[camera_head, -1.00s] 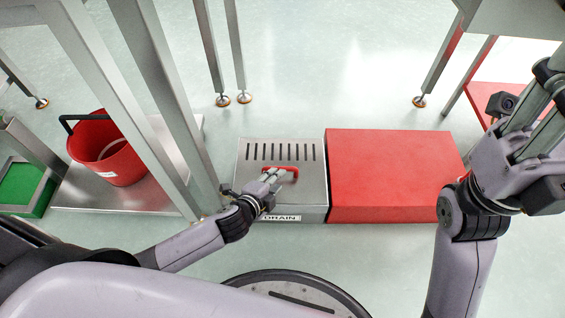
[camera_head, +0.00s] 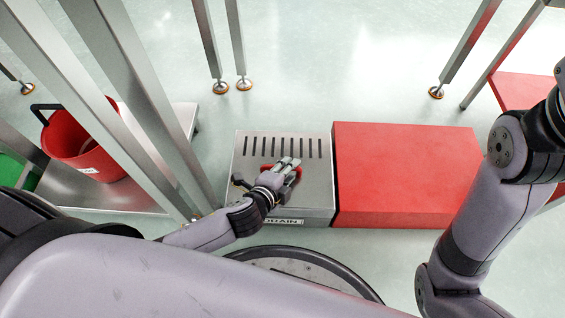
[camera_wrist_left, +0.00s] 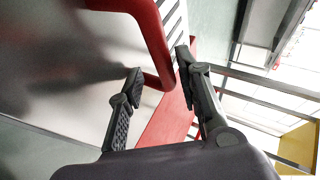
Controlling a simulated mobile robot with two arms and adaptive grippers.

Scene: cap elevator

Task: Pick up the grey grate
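The grey grate (camera_head: 247,166) is a flat metal plate with a row of dark slots, on top of a low box labelled DRAIN. A red handle (camera_head: 298,172) stands up from it and also shows in the left wrist view (camera_wrist_left: 150,32). My left gripper (camera_head: 290,163) is over the grate at the handle, covering part of it. In the left wrist view the left gripper's fingers (camera_wrist_left: 160,64) are spread apart, with the red handle between or just beyond their tips. Contact with it cannot be told. My right gripper is out of view; only its arm shows.
A red block (camera_head: 405,175) stands right beside the drain box. A red bucket (camera_head: 82,145) sits on a low metal shelf (camera_head: 125,196) at the left, behind metal posts. A green bin (camera_head: 12,170) is at the far left.

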